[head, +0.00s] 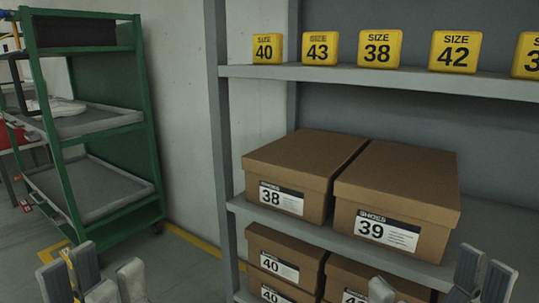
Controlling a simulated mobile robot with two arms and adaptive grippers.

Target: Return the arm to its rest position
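My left gripper (94,278) shows at the bottom left of the head view, in front of the floor and the green cart. Its fingers are apart and nothing shows between them. My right gripper (428,288) shows at the bottom right, in front of the lower shelf boxes. Its fingers are spread wide and I see nothing held. Only the finger ends of both grippers are in view; the arms and wrists are out of the frame.
A grey shelf rack (385,82) fills the right. It holds a size 38 box (300,165), a size 39 box (400,190), lower boxes (283,252) and yellow size signs (380,48). A green cart (108,135) with a white shoe (62,106) stands left.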

